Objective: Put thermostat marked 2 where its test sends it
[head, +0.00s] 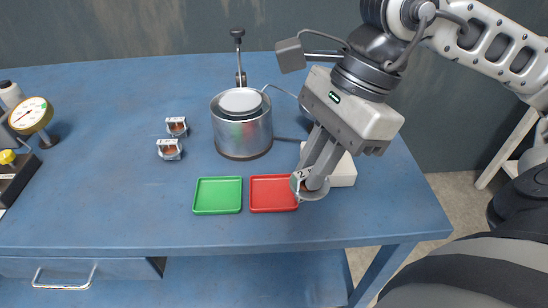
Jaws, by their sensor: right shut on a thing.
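My right gripper (312,180) is shut on the thermostat marked 2 (303,188). It holds the thermostat at the right edge of the red tray (273,207), overlapping it in the picture; I cannot tell the height above the table. The thermostat shows a round metal flange and a "2" mark, and the fingers hide part of it. The green tray (217,210) stands left of the red tray. Both trays look empty. A metal pot (242,136) with a pale top stands behind them. My left gripper is not in view.
Two other thermostats (169,149) (177,126) stand left of the pot. A white block (343,171) is partly hidden behind my right gripper. A dial gauge (31,114) and a dark fixture (14,180) are at the far left. The blue table (110,190) is clear at left centre.

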